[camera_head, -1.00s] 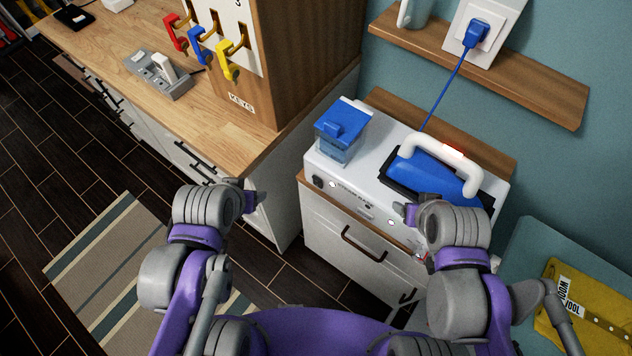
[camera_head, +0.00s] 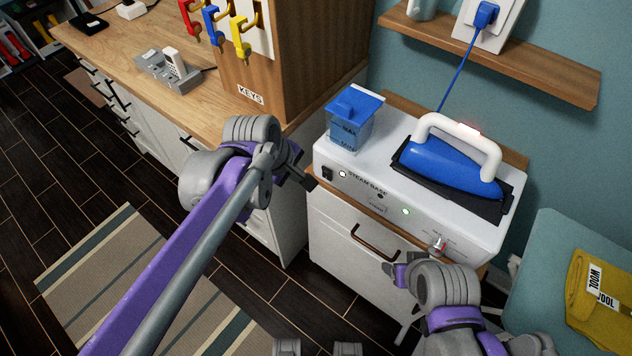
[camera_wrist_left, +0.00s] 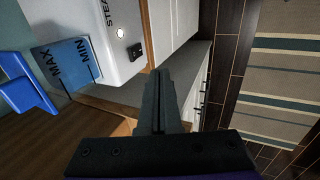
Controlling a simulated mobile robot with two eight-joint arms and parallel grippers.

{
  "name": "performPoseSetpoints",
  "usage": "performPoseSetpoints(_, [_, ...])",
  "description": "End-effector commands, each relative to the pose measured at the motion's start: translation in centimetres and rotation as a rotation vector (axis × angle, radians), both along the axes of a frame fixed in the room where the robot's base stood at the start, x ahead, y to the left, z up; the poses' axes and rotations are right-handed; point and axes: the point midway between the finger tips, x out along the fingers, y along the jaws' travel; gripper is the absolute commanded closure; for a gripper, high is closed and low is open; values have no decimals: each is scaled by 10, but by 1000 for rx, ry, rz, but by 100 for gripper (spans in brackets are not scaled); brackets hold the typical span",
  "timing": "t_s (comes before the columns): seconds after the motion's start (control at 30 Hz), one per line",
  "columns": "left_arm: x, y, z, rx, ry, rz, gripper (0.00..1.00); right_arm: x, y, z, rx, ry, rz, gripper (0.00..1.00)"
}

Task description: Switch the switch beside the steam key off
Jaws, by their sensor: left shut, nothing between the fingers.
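The steam base (camera_head: 335,155) is a white unit with a dark rocker switch (camera_head: 328,174) at the left end of its front. The switch also shows in the left wrist view (camera_wrist_left: 134,51), beside a lit white lamp (camera_wrist_left: 121,33). A small labelled plate (camera_head: 377,208) sits farther right; I cannot tell whether it is the steam key. My left gripper (camera_head: 311,183) is shut and empty, just below and left of the switch, with its tips (camera_wrist_left: 159,72) apparently apart from it. My right gripper (camera_head: 394,271) is below the base's right part; its jaw state is unclear.
A blue iron (camera_head: 452,168) rests on the base, beside a blue-lidded water tank (camera_head: 350,130). The wooden counter (camera_head: 215,115) with the key cabinet (camera_head: 305,60) stands left.

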Motion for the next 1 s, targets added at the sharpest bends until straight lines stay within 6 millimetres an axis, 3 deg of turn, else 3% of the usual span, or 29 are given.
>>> performPoseSetpoints(0.43, [4,-2,-8,0,0,-1,100,0,0,0,0,0,0,31])
performPoseSetpoints(0.9, [35,-25,-93,0,-1,-1,100,-2,0,-11,0,5,0,31])
performPoseSetpoints(1.0, [49,-36,-88,0,-2,-2,100,-2,0,-7,0,3,0,31])
